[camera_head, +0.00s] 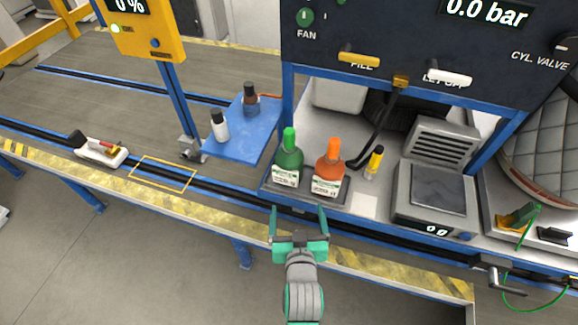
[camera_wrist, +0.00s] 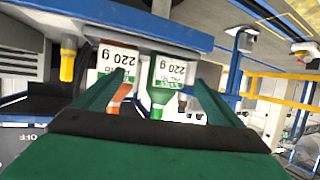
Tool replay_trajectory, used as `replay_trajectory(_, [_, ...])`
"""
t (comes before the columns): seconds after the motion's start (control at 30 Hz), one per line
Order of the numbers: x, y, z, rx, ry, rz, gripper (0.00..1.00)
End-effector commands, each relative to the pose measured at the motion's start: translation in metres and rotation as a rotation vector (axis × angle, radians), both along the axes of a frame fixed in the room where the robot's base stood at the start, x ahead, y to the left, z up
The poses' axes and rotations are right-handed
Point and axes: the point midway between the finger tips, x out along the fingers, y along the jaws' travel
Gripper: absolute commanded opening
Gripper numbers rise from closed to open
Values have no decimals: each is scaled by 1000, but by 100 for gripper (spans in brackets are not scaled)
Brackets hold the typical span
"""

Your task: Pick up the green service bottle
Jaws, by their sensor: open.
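The green service bottle (camera_head: 288,162) stands upright in a shallow tray at the front left of the bench, its white label facing me. In the wrist view the green bottle (camera_wrist: 158,94) appears inverted, between the finger ends, with "220 g" on its label. My gripper (camera_head: 298,210) is open and empty, in front of the bench edge, nearer to me than the bottle. The fingers also show in the wrist view (camera_wrist: 163,76). A gap between fingers and bottle shows in the head view. An orange bottle (camera_head: 329,170) stands just right of the green one.
A yellow-capped small tube (camera_head: 374,161) and a scale (camera_head: 434,198) stand to the right. A blue shelf (camera_head: 240,145) at left holds a white and a dark bottle. A dark panel (camera_head: 420,60) overhangs the bench. A striped rail (camera_head: 215,210) runs along the front.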

Motion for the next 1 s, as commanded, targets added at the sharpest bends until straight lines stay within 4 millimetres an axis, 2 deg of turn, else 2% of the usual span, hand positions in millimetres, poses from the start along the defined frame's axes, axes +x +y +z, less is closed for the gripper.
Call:
replay_trajectory(0.03, [16, 1, 13, 2, -5, 6, 90])
replay_trajectory(0.2, [53, 3, 45, 8, 15, 26, 90])
replay_trajectory(0.43, [77, 6, 74, 13, 35, 49, 90])
replay_trajectory(0.57, [84, 7, 78, 14, 41, 54, 90])
replay_trajectory(0.83, [118, 10, 64, 14, 44, 56, 90])
replay_trajectory(1.0, [131, 11, 58, 14, 43, 55, 90])
